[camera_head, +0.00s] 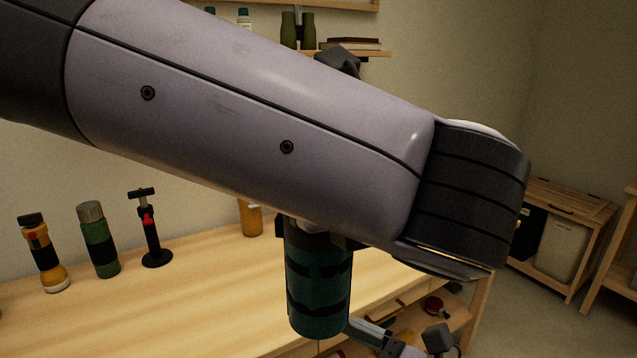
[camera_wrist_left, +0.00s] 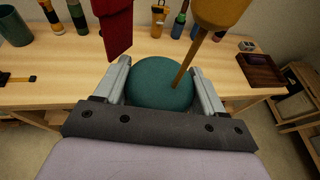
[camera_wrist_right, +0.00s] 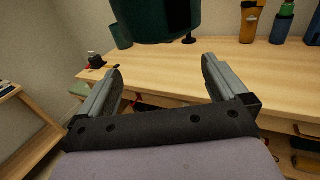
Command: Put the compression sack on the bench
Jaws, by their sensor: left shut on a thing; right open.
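The compression sack (camera_head: 318,290) is a dark teal cylinder with black straps. It hangs roughly upright in front of the wooden bench (camera_head: 190,300) in the head view. My left gripper is shut on it; in the left wrist view the sack's round teal end (camera_wrist_left: 150,80) sits between the fingers (camera_wrist_left: 163,88). In the head view my left arm hides the sack's top and most of that gripper. In the right wrist view the sack (camera_wrist_right: 155,18) is above and beyond my right gripper (camera_wrist_right: 163,80), which is open and empty.
A yellow flashlight (camera_head: 45,255), a green flask (camera_head: 98,240) and a small black-and-red pump (camera_head: 150,230) stand on the bench's left part. An amber bottle (camera_head: 250,218) stands farther back. A red hanging thing (camera_wrist_left: 115,25) is close in the left wrist view. Bare benchtop lies in front.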

